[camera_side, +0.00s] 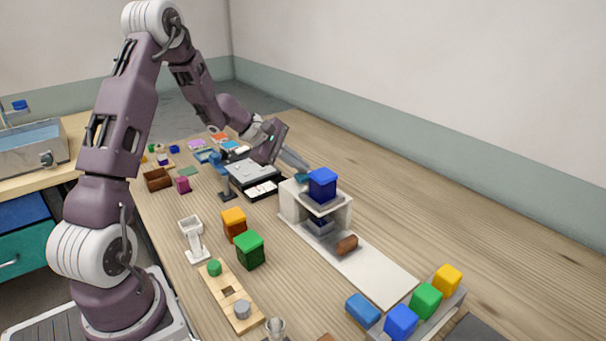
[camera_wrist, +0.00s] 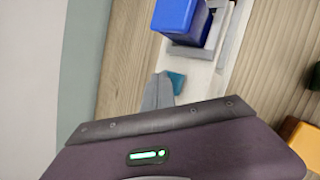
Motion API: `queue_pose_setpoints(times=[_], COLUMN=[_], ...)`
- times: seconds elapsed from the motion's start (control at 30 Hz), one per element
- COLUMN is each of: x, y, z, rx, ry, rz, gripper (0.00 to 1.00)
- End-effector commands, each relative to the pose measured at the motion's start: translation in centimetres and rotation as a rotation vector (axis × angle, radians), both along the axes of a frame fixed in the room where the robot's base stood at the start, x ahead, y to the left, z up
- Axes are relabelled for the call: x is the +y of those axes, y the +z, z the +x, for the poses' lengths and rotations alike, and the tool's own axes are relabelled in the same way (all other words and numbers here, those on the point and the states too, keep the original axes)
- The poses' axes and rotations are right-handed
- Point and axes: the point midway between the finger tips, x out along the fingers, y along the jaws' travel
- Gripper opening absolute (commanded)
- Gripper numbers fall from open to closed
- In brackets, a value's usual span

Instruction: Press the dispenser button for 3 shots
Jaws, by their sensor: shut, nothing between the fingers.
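The dispenser (camera_side: 290,203) is a white stand with a blue block (camera_side: 322,184) on top, on a long pale base plate (camera_side: 380,272). A teal button (camera_side: 301,177) sits on its top behind the blue block. The button also shows in the wrist view (camera_wrist: 177,82). My gripper (camera_side: 306,168) is shut and empty, its fingertips close to the button. In the wrist view my fingertips (camera_wrist: 160,76) appear just left of the button and partly overlap it. I cannot tell whether they touch it.
A brown cylinder (camera_side: 346,245) lies on the base plate in front of the dispenser. Orange (camera_side: 234,223) and green (camera_side: 250,250) blocks stand to the left. A tray with coloured blocks (camera_side: 426,300) is at the front right. A grey-black box (camera_side: 254,178) stands behind left. Table to the right is clear.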

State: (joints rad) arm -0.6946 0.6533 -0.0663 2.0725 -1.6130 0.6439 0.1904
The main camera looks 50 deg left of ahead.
Motion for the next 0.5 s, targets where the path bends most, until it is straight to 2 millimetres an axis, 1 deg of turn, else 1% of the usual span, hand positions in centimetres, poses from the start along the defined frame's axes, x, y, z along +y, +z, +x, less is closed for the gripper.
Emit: queue_pose_setpoints(times=[0.5], x=[-0.02], y=[-0.67], z=[-0.02], rx=[0.001], ry=[0.000], rz=[-0.001], gripper=[0.00])
